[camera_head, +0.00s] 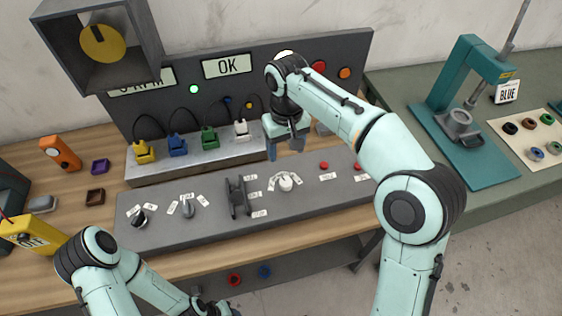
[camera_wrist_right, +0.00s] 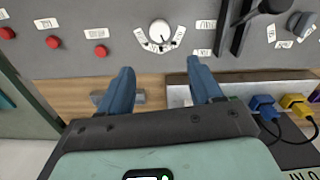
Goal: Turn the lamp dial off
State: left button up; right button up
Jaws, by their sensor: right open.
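A sloped grey control panel (camera_head: 205,231) carries several controls. A round white dial (camera_head: 285,182), with small labels fanned around it, sits right of the black lever (camera_head: 238,197). The dial also shows in the right wrist view (camera_wrist_right: 160,32). A black knob (camera_head: 138,219) and a grey knob (camera_head: 188,208) sit further left. The labels are too small to read, so I cannot tell for certain which is the lamp dial. My right gripper (camera_head: 285,148) is open and empty, above and behind the white dial, apart from it. My left gripper (camera_head: 212,308) is low at the bottom edge, mostly cut off.
Behind the panel, yellow, blue, green and white plugs with cables stand on a grey ledge (camera_head: 180,165). A green light (camera_head: 194,89) glows on the back board. A teal press (camera_head: 460,100) stands right.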

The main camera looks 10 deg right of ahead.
send_near(286, 181)
pick_arm(q)
jog(key=s+f+b, duration=0.2)
jog(key=f, duration=0.1)
jog(key=shift+s, duration=0.25)
pick_arm(e)
notch_tip(286, 181, down, 9)
jog(key=shift+r, duration=0.1)
jog(key=shift+c, duration=0.4)
jog(key=c, duration=1)
